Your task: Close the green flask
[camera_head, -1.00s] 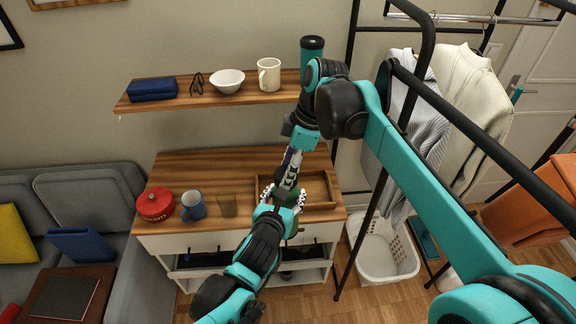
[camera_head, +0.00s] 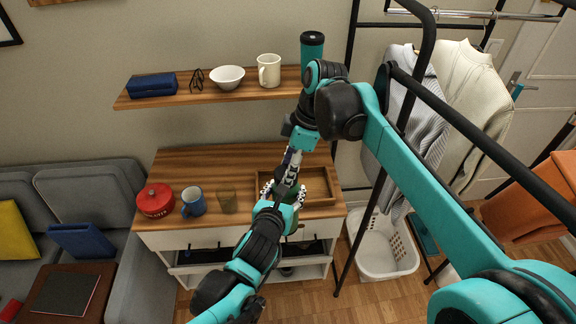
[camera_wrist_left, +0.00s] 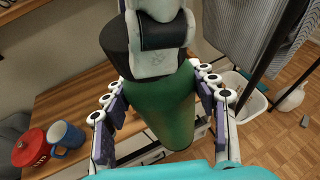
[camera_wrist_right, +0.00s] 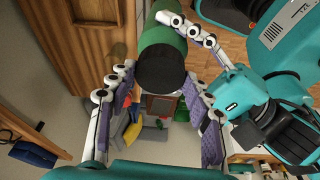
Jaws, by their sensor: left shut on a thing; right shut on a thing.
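The green flask (camera_wrist_left: 165,112) stands over the cabinet top, roughly upright, between the fingers of my left gripper (camera_head: 284,190). The left fingers are shut around its green body. Its black lid (camera_wrist_right: 160,68) sits at the upper end of the flask, in line with the body; I cannot tell whether it is screwed tight. My right gripper (camera_head: 291,170) comes down from above and is shut on the black lid, with its fingers on either side in the right wrist view (camera_wrist_right: 160,85). In the head view the grippers hide most of the flask.
A wooden tray (camera_head: 335,185) lies right behind the grippers. A brown cup (camera_head: 227,200), blue mug (camera_head: 193,202) and red pot (camera_head: 155,200) stand to the left. A shelf (camera_head: 200,95) hangs above, and a clothes rack with a white basket (camera_head: 385,255) is at the right.

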